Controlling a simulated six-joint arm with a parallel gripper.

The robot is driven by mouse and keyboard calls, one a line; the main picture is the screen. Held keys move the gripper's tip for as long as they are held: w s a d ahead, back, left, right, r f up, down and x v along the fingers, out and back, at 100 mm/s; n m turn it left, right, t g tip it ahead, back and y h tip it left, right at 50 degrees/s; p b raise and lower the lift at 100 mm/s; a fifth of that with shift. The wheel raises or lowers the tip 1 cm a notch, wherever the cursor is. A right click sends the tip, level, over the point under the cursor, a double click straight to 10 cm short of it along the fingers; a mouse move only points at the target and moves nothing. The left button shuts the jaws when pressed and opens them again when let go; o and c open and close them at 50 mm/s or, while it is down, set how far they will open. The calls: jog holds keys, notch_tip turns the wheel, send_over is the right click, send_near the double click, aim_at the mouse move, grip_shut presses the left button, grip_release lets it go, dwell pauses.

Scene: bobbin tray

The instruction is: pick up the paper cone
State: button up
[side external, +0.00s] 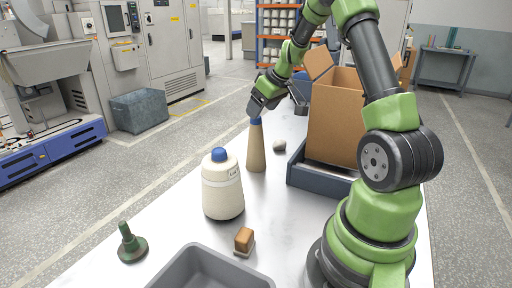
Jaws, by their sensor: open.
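The paper cone (256,155) is a tall tan cone with a blue tip. It stands upright on the white table, behind a cream yarn bobbin. My gripper (256,112) is dark and angled down from the upper right, with its end at the blue tip of the cone. The jaws are open. They overlap the top of the tip in this view, and I cannot tell whether they touch it or reach around it.
The cream bobbin (222,192) with a blue top stands in front of the cone. A small pale lump (279,146) lies beside it. A cardboard box (333,120) in a dark tray (318,178) stands right. A wooden-topped block (244,239), green peg (130,246) and grey bin (180,266) are nearer.

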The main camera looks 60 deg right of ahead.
send_over(256, 143)
jog(key=w+d, duration=0.1)
jog(key=d, duration=0.1)
notch_tip(256, 143, down, 4)
jog(key=shift+f, duration=0.25)
jog(key=c, duration=1.2)
